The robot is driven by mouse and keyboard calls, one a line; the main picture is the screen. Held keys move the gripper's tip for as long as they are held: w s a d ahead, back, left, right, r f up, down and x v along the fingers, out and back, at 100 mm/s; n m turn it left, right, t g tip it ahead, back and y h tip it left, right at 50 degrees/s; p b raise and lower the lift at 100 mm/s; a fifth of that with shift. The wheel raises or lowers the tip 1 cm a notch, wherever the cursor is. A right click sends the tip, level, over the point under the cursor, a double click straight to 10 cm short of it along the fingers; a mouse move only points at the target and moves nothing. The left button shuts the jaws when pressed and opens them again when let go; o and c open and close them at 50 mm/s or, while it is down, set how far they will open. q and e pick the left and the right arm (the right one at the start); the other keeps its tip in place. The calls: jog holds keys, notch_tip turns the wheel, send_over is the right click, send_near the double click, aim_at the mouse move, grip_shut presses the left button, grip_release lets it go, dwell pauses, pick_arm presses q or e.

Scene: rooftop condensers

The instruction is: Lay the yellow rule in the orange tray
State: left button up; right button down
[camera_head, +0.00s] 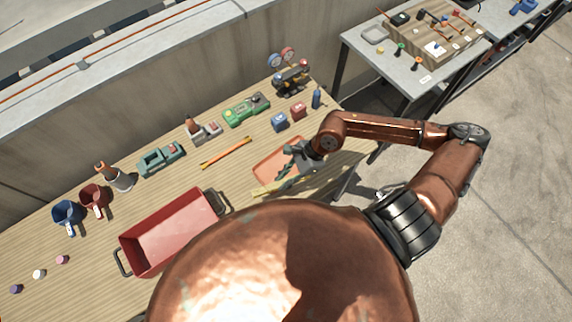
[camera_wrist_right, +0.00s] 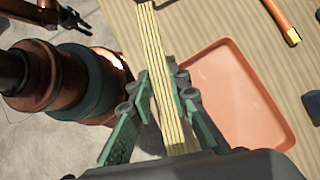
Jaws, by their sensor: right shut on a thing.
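The yellow rule (camera_wrist_right: 152,45) is a folded stack of pale yellow strips, held between the green fingers of my right gripper (camera_wrist_right: 152,95) in the right wrist view. In the head view the rule (camera_head: 268,189) shows as a short pale strip below the fingers of my right gripper (camera_head: 287,178). The orange tray (camera_wrist_right: 240,95) is shallow and looks empty; the rule is beside its left edge in the wrist view. In the head view the tray (camera_head: 268,166) is partly hidden by my right gripper. My left gripper (camera_wrist_right: 68,15) shows small and dark at the wrist view's upper left.
A red bin (camera_head: 165,232) with black handles stands left of the tray. An orange-yellow bar (camera_head: 226,153) lies behind it. Blue (camera_head: 279,122) and red (camera_head: 298,110) small blocks and a gauge set (camera_head: 290,75) stand farther back. Bare wood lies between bin and tray.

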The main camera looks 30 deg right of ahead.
jog(key=shift+s+m, duration=0.15)
jog(key=shift+m, duration=0.15)
jog(key=shift+d, duration=0.1)
jog(key=w+d+f, duration=0.4)
jog(key=w+d, duration=0.1)
jog(key=w, duration=0.2)
send_over(283, 166)
jog(key=s+d, duration=0.1)
jog(key=d, duration=0.1)
notch_tip(283, 166, down, 5)
jog(key=shift+a+r+p, duration=0.15)
jog(key=shift+p, duration=0.2)
jog(key=shift+w+d+f, duration=0.2)
jog(key=shift+w+f, duration=0.05)
jog(key=shift+f, duration=0.25)
jog(key=shift+d+f, duration=0.1)
jog(key=shift+f, duration=1.45)
jog(key=c, duration=1.8)
grip_release()
